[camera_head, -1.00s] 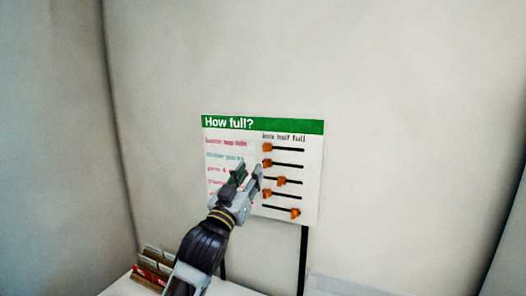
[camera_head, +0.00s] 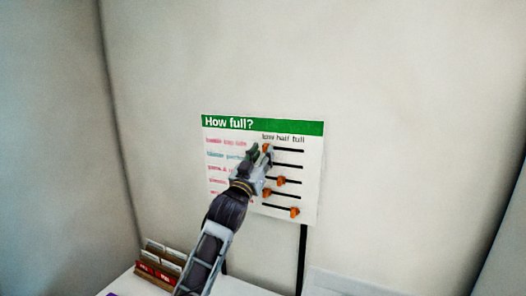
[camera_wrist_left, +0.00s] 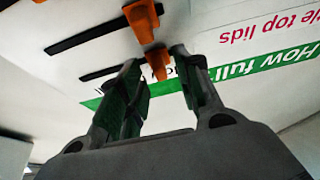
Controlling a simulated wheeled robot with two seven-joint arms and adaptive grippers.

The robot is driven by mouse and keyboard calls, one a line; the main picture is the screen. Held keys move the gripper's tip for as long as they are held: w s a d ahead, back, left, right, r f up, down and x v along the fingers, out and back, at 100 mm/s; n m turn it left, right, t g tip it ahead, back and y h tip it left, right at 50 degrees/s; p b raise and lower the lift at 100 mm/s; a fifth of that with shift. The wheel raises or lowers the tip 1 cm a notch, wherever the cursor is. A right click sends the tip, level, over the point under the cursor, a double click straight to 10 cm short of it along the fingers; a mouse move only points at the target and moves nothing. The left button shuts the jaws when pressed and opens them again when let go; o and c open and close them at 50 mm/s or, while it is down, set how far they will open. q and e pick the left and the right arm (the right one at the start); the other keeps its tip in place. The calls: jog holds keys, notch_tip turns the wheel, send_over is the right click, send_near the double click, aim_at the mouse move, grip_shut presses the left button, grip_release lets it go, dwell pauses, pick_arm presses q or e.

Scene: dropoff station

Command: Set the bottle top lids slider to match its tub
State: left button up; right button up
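The "How full?" board (camera_head: 295,212) has several horizontal black tracks with orange knobs, under the words low, half, full. The bottle top lids label (camera_head: 225,142) marks the top row; its orange knob (camera_head: 266,147) is at the low end of the track (camera_head: 290,151). My left gripper (camera_head: 260,154) is at that knob and partly covers it and the second row. In the left wrist view, which sees the board upside down, my open left gripper (camera_wrist_left: 160,85) has a finger on either side of the top knob (camera_wrist_left: 158,63); contact is unclear. My right gripper is not in view.
The second row's knob (camera_wrist_left: 142,20) is close by in the left wrist view. Lower knobs (camera_head: 281,181) sit below my gripper. A brown holder with cards (camera_head: 158,268) stands on the white table at lower left. The wall around the board is clear.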

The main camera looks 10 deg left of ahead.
pick_arm(q)
jog(key=shift+w+d+r, duration=0.1)
jog(key=shift+w+r, duration=0.15)
jog(key=shift+w, duration=0.2)
grip_shut()
